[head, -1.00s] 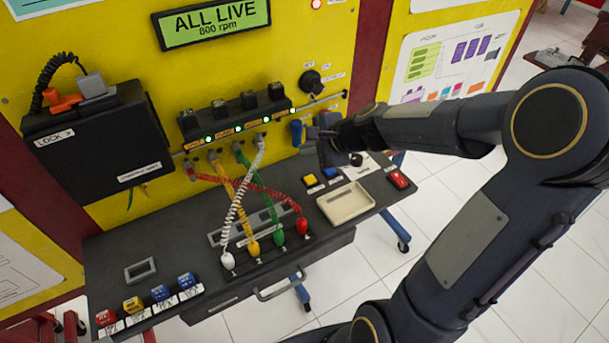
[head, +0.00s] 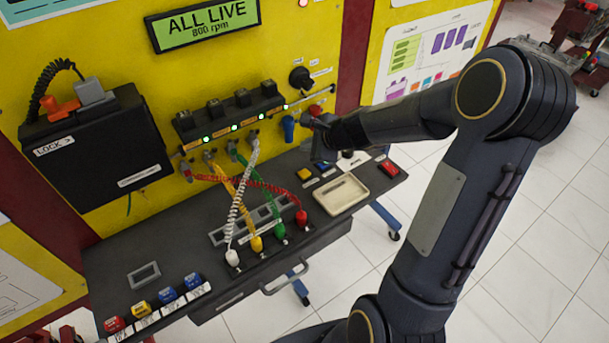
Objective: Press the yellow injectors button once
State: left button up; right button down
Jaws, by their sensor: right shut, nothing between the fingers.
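A small yellow button (head: 304,174) sits on the dark bench shelf, right of the coiled leads, with a blue button (head: 321,166) beside it. Their labels are too small to read. My right gripper (head: 318,148) is shut and empty. In the picture it appears just above and behind these two buttons, near the yellow panel, apart from the yellow button. Its fingers are small, dark and partly hard to make out. A second yellow block (head: 140,308) stands in a labelled row at the shelf's front left. My left gripper is not in view.
A blue lever (head: 289,128) and a red knob (head: 315,110) are close to my right gripper. A cream tray (head: 341,195) and a red switch (head: 387,167) lie to the right. Coiled leads (head: 240,195) cross the middle. The display (head: 207,22) reads ALL LIVE, 800 rpm.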

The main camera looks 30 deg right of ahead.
aim_at(308, 175)
notch_tip(308, 175, down, 7)
jog(key=b, duration=0.6)
jog(key=shift+f, duration=0.15)
dwell(1.5)
jog(key=shift+f+b, duration=0.4)
jog(key=shift+b, duration=0.2)
jog(key=shift+f+b, duration=0.45)
dwell(0.4)
dwell(0.3)
jog(key=shift+r+p, duration=0.8)
jog(key=shift+r, duration=0.05)
notch_tip(308, 175, up, 5)
jog(key=p, duration=0.5)
jog(key=shift+r, duration=0.1)
